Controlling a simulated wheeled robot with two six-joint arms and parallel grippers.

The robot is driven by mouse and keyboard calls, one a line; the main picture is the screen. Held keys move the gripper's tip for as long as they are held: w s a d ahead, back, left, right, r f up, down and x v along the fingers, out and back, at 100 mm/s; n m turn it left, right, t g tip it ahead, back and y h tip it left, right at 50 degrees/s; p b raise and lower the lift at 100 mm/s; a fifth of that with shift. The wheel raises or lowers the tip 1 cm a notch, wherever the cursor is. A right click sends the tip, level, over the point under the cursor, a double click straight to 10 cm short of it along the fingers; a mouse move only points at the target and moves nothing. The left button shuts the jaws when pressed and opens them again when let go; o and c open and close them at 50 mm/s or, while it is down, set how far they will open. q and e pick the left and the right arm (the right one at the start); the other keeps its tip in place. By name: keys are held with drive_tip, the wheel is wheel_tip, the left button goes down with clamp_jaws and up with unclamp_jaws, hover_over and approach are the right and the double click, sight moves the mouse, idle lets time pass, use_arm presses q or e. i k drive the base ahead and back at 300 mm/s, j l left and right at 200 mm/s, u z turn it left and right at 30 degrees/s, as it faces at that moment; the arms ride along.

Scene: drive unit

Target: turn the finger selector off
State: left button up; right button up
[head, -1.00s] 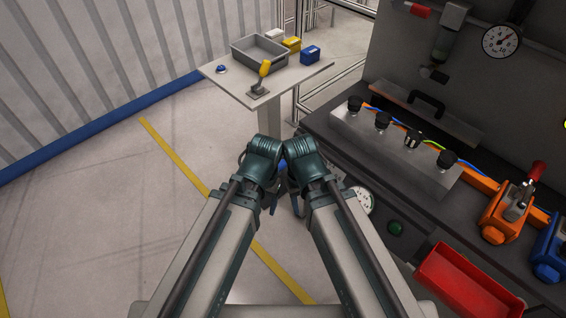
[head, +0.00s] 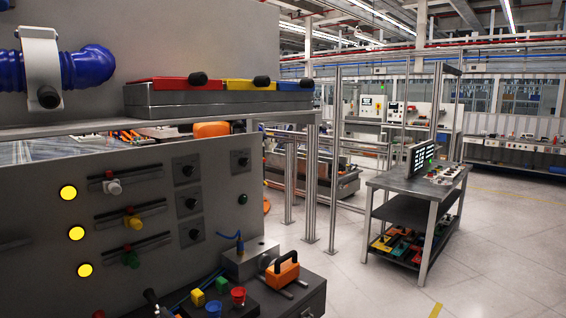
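No part is marked as the finger selector, and I cannot tell which one it is. A grey panel at the left carries several small black rotary knobs on square plates: an upper one (head: 186,170), a middle one (head: 190,203), a lower one (head: 194,235) and one farther right (head: 241,161). Left of them are slider levers with a white knob (head: 113,187), a yellow knob (head: 133,222) and a green knob (head: 131,259). Three round yellow lamps (head: 76,233) glow at the panel's left. Neither of my grippers is in view.
A shelf above bears red, yellow and blue covers (head: 251,86). A grey cart (head: 418,190) stands right, with open floor (head: 500,250) around it.

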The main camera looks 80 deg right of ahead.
sight(242, 162)
drive_tip(key=z, duration=2.4)
drive_tip(key=i+l+z, duration=0.1)
drive_tip(key=i+l, duration=0.3)
drive_tip(key=i, duration=0.15)
drive_tip(key=i+l+z, duration=0.1)
drive_tip(key=i+l, duration=0.25)
drive_tip(key=i, duration=0.2)
